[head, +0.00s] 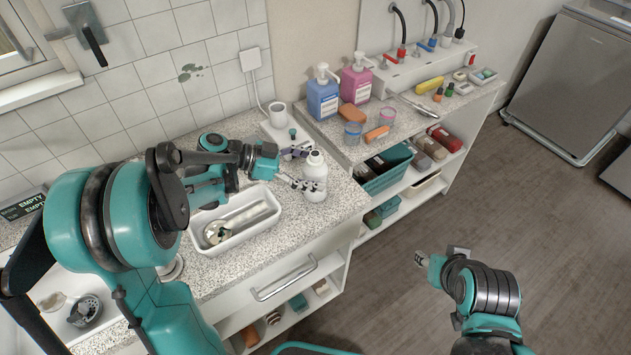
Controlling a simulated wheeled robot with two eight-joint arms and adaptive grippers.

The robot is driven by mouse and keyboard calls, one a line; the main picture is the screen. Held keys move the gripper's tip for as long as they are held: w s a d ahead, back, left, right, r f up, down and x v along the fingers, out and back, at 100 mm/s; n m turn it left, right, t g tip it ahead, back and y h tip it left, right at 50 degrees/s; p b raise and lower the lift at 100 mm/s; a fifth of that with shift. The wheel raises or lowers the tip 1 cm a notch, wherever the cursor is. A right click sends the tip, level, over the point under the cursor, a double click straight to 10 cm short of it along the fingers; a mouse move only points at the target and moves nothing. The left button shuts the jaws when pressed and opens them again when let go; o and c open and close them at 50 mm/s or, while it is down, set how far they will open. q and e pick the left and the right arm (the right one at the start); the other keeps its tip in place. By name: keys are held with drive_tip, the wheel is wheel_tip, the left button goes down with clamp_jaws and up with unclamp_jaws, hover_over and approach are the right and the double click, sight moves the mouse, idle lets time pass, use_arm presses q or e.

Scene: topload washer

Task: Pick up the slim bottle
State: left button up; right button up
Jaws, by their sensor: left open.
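A slim white bottle (315,180) with a narrow capped neck stands upright on the speckled counter, near its right end. My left gripper (302,168) is open and reaches toward it from the left. One finger is near the bottle's shoulder on the far side, and the other lies across or close beside its nearer lower side. I cannot tell whether either finger touches it. My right gripper (422,259) is low at the right, over the floor and away from the counter. Its jaws are too small to read.
A white tray (272,233) with items inside stands left of the bottle. A white device with a cup (278,113) is behind it. The floor (430,220) is open.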

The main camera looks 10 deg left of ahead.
use_arm(q)
drive_tip(key=shift+d, duration=0.15)
drive_tip(key=c, duration=1.6)
drive_tip(key=shift+r, duration=0.15)
